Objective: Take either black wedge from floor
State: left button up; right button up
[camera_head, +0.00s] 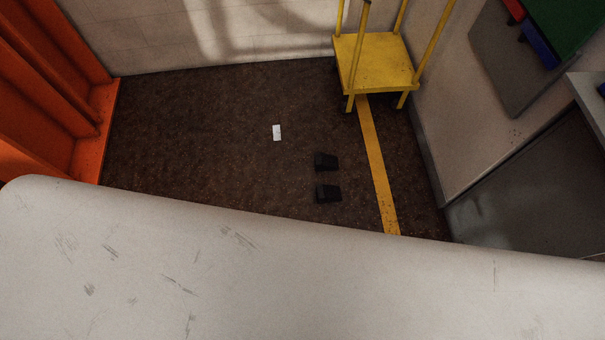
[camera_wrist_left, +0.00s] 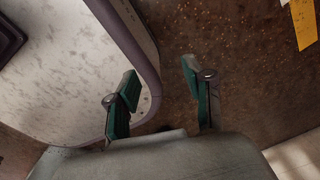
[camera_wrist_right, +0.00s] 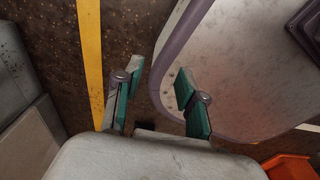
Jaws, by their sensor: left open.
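Two black wedges lie on the dark brown floor in the head view, one behind the other. The farther wedge (camera_head: 326,161) and the nearer wedge (camera_head: 328,194) are apart, just left of the yellow floor line. My left gripper (camera_wrist_left: 160,79) is open and empty in the left wrist view, above the floor. My right gripper (camera_wrist_right: 160,74) is open and empty in the right wrist view. A small dark patch shows behind the fingers in each wrist view; I cannot tell whether it is a wedge. Neither gripper shows in the head view.
A yellow cart (camera_head: 375,62) stands at the back right, over the end of the yellow line (camera_head: 377,165). A small white card (camera_head: 276,132) lies left of the wedges. An orange structure (camera_head: 60,90) bounds the left and a grey cabinet (camera_head: 535,195) the right.

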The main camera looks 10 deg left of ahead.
aim_at(323, 161)
jog(key=i+j+u, duration=0.1)
jog(key=u, duration=1)
jog(key=i, duration=2.35)
